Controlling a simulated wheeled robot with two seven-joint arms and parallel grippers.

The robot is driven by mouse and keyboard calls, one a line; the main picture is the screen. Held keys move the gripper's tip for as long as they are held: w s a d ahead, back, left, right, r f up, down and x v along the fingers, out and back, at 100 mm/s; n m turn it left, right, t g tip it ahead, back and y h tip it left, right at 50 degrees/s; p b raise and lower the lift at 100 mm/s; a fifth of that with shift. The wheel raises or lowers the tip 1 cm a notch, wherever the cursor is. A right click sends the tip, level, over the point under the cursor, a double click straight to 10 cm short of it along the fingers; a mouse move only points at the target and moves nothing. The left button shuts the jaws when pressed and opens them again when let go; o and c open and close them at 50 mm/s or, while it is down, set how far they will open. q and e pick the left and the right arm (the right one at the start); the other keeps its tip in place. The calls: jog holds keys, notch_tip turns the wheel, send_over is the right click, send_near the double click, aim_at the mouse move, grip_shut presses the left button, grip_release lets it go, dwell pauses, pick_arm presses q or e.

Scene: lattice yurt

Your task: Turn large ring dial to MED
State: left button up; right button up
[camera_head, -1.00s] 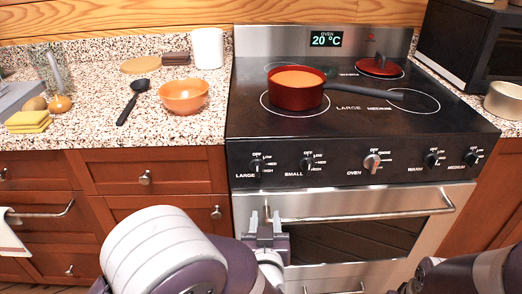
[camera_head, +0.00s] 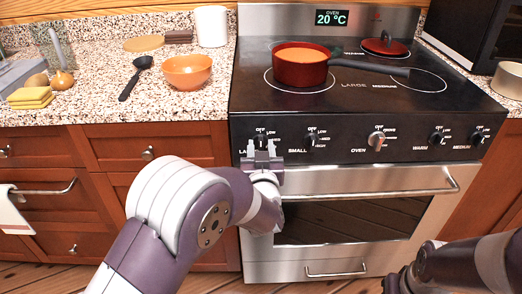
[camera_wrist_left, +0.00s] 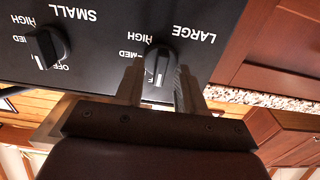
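The LARGE ring dial (camera_head: 261,140) is the black knob at the left end of the stove's front panel. In the left wrist view the dial (camera_wrist_left: 161,60) shows upside down, its white mark on the side away from HIGH, apparently at OFF. MED is printed beside it. My left gripper (camera_head: 261,150) is at the panel in front of this dial. In the wrist view its two fingers (camera_wrist_left: 158,84) stand apart, one on each side of the knob, with a small gap seeming to remain. Part of my right arm shows at lower right; its gripper is not visible.
The SMALL dial (camera_head: 311,139) is just right of the LARGE one, and the OVEN dial (camera_head: 377,140) further right. The oven handle (camera_head: 370,192) runs below the panel. A red pot (camera_head: 300,70) stands on the large ring, its handle pointing right.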

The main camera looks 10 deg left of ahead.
pick_arm(q)
grip_shut()
jog(key=m+p, duration=0.3)
jog(key=shift+d+r, duration=0.1)
jog(key=shift+r, duration=0.1)
jog(key=m+p, duration=0.5)
jog(key=shift+f+m, duration=0.1)
jog(key=shift+m, duration=0.3)
jog(key=m+p, duration=0.3)
jog(key=m, duration=0.2)
jog(key=shift+d+f+p, duration=0.1)
jog(key=shift+f+p, duration=0.05)
jog(key=shift+p, duration=0.2)
jog(key=shift+f+m+p, duration=0.15)
jog(key=shift+m+p, duration=0.9)
jog(key=shift+m, duration=0.85)
